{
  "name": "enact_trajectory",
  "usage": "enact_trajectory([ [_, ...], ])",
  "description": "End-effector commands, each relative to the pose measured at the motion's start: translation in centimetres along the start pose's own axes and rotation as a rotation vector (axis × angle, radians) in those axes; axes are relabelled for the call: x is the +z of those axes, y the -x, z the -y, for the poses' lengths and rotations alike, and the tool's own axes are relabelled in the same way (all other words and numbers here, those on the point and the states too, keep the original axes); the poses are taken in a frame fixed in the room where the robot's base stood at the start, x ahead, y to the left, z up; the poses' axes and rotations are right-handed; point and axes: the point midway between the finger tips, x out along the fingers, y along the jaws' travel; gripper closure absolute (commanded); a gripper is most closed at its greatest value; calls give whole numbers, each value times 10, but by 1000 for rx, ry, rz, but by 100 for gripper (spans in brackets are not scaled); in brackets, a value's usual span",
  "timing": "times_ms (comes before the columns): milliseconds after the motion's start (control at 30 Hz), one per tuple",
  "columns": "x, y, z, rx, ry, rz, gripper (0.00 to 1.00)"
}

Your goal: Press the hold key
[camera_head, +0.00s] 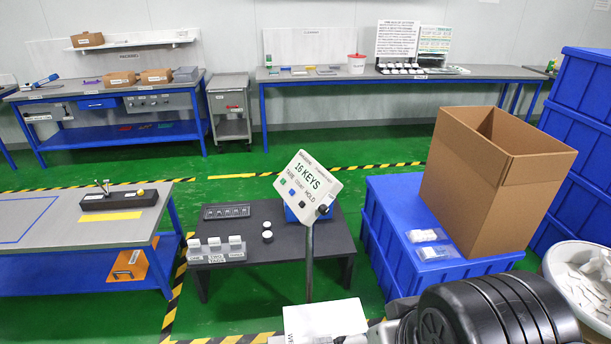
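The white tilted panel (307,186) stands on a grey post above a low dark table. Its display reads "16 KEYS", with the words TARE, COUNT and HOLD below it. The hold key (301,204) is the small dark key at the lower right of the row, under the word HOLD. A green key (283,182) and a blue key (292,192) sit up and left of it. A black knob (323,209) is at the panel's lower right corner. I cannot make out my gripper in this view, and nothing touches the panel's face.
The dark table (285,238) holds labelled white-lidded containers and a small tray. Right of it, a blue crate (398,245) carries an open cardboard box (505,185) and small bags. A large black ribbed body fills the lower right foreground.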

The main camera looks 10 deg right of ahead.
Motion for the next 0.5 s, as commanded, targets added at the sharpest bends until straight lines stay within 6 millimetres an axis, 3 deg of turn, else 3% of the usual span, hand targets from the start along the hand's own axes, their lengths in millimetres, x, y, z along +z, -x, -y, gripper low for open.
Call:
enact_trajectory([
  [200,0,0,0,0,0,0,23],
  [500,0,0,0,0,0,0,43],
])
